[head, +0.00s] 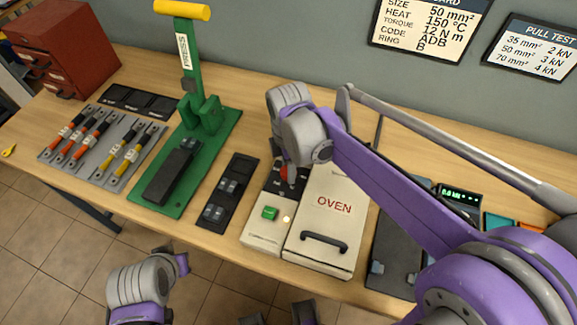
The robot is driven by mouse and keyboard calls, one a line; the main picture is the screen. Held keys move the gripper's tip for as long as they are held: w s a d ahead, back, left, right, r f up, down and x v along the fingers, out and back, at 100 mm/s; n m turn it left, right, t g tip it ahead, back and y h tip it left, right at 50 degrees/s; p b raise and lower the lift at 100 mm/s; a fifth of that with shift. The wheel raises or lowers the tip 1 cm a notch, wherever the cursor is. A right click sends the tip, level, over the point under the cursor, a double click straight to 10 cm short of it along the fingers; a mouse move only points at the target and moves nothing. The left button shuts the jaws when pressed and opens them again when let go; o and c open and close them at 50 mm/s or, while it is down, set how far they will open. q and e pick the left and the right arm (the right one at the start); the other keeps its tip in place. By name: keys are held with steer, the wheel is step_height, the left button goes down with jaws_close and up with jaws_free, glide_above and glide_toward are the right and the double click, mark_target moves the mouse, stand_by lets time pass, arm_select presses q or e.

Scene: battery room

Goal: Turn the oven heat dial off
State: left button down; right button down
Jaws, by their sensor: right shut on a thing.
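The white oven (337,185) stands on the bench with its door shut and a dark handle in front. Its control strip (262,236) on the left side carries a green button, a small pale lamp and a dark panel. A red dial (288,173) shows partly on that dark panel, under my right gripper (287,166). My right gripper points down and is shut on the dial; its wrist hides much of the dial and its setting. My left gripper (181,263) is at the bottom left, off the bench front, away from the oven; its fingers do not show clearly.
A green press (210,150) with a yellow handle stands left of the oven, with a black tray (228,190) between. Cables lie on a grey board (80,158) farther left, near a red drawer cabinet (60,45). A dark case (390,265) and a meter (459,194) are right of the oven.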

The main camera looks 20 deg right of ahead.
steer(key=shift+n, duration=0.8)
steer(key=shift+c, duration=1.5)
jaws_free()
step_height(320, 180, up, 11)
steer(key=shift+p, duration=0.4)
steer(key=shift+f, duration=0.15)
